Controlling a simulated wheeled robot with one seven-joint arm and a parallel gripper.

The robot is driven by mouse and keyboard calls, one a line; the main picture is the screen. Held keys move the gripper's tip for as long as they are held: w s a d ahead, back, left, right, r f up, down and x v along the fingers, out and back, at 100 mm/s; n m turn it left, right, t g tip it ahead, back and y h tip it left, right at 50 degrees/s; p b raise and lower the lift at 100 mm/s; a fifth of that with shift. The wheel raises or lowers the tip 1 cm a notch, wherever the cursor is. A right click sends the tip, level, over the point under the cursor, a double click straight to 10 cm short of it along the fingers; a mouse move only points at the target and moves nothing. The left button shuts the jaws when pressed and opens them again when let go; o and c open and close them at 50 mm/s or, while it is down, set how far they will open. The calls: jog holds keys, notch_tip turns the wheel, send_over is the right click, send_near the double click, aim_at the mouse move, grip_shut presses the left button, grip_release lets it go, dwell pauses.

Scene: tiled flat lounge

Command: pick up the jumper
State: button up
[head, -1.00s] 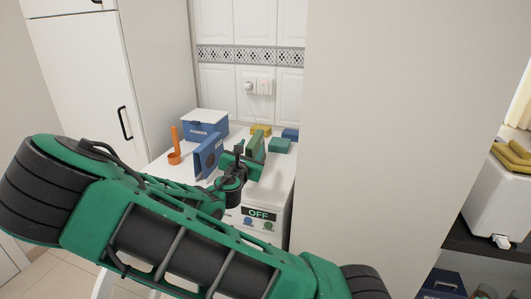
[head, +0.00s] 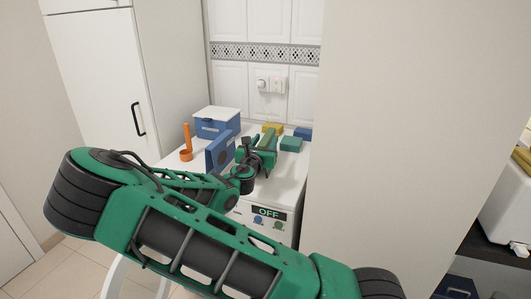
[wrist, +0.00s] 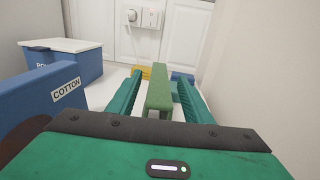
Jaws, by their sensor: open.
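A muted green, upright folded piece (wrist: 160,88), which I take to be the jumper, stands on the white washing machine. No label shows on it. In the wrist view my gripper (wrist: 158,80) is open, with one teal finger on each side of this piece. I cannot tell whether either finger touches it. In the head view my gripper (head: 262,155) is over the machine top, and the green piece (head: 270,136) is partly hidden by it.
The white machine top (head: 286,172) also holds a blue COTTON box (head: 219,152), a blue lidded box (head: 217,123), an orange upright item (head: 187,145), and yellow (head: 272,128), teal (head: 291,144) and blue (head: 302,134) pieces. A pale wall (head: 400,120) stands close on the right.

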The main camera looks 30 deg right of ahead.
aim_at(267, 136)
jog(key=shift+x, duration=1.5)
jog(key=shift+w, duration=0.1)
jog(key=shift+a, duration=0.1)
grip_shut()
jog(key=shift+r, duration=0.15)
